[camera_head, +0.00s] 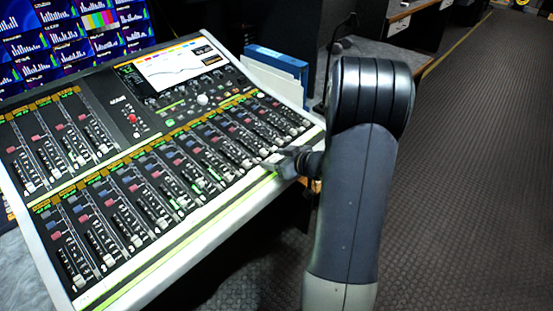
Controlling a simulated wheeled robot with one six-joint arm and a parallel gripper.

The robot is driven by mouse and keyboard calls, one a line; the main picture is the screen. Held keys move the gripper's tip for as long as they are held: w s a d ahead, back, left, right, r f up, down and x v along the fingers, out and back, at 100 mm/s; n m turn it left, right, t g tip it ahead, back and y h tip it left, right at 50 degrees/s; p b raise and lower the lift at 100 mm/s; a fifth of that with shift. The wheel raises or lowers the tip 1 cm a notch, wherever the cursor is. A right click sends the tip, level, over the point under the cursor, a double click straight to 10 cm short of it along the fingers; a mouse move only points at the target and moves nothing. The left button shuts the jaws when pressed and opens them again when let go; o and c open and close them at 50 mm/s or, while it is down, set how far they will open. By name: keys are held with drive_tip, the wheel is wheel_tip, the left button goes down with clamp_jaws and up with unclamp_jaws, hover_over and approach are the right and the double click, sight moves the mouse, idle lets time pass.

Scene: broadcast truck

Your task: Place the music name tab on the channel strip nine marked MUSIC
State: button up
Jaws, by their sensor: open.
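The mixing console (98,292) fills the left and middle of the view, with a long lower row of channel strips and a shorter upper row at left. My gripper (268,163) is at the console's right front edge, over or just above the lower ends of the right-hand strips. It is open; its fingers are small and partly merge with the console behind them. I cannot make out the music name tab. The strip markings are too small to read, so I cannot tell which strip is marked MUSIC.
A lit display (172,70) stands at the console's back right, and monitors (60,40) stand behind at upper left. Blue and white binders (277,62) are behind the console. My arm covers part of the right side. The carpeted floor (470,180) at right is clear.

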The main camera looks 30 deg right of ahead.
drive_tip(key=p+v, duration=0.1)
drive_tip(key=v, duration=1.1)
drive_tip(key=shift+p, duration=0.4)
